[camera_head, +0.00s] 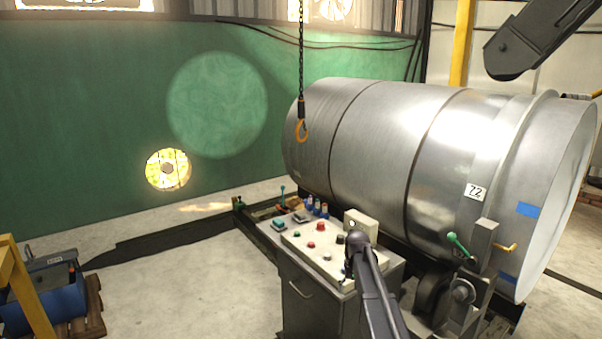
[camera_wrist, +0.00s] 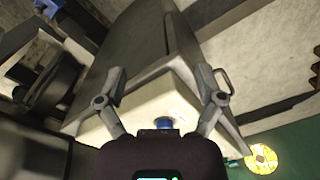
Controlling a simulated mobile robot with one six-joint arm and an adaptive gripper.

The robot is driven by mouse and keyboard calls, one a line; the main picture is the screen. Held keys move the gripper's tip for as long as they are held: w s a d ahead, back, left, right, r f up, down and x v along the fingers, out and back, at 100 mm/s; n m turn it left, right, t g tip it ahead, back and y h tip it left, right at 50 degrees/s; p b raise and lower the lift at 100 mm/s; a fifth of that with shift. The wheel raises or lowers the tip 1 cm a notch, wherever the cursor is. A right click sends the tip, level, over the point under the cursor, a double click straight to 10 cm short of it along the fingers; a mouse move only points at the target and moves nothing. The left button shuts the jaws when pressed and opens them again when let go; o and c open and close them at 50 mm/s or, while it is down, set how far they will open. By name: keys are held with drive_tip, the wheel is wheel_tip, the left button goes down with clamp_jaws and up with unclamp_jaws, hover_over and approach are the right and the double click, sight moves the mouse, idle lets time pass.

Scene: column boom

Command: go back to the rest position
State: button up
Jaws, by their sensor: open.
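My gripper (camera_wrist: 160,72) shows in the wrist view with its two fingers spread wide apart and nothing held between them. Behind the fingers is the cream top of a control console (camera_wrist: 150,107). A blue knob-like part (camera_wrist: 163,123) shows between the finger bases, partly hidden by the gripper body. In the head view the console (camera_head: 327,262) stands in front of a large steel drum, with red, green and dark buttons on its top. A dark arm part of mine reaches over the console's right side there. The fingers cannot be made out in that view.
The steel drum (camera_head: 390,150), labelled 22, lies behind the console. A green-handled lever (camera_head: 458,245) stands at its right. A chain with an orange hook (camera_head: 301,131) hangs at its left end. A blue box (camera_head: 45,295) on a pallet is lower left. Floor left of the console is clear.

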drive_tip(key=s, duration=2.8)
drive_tip(key=shift+s, duration=0.3)
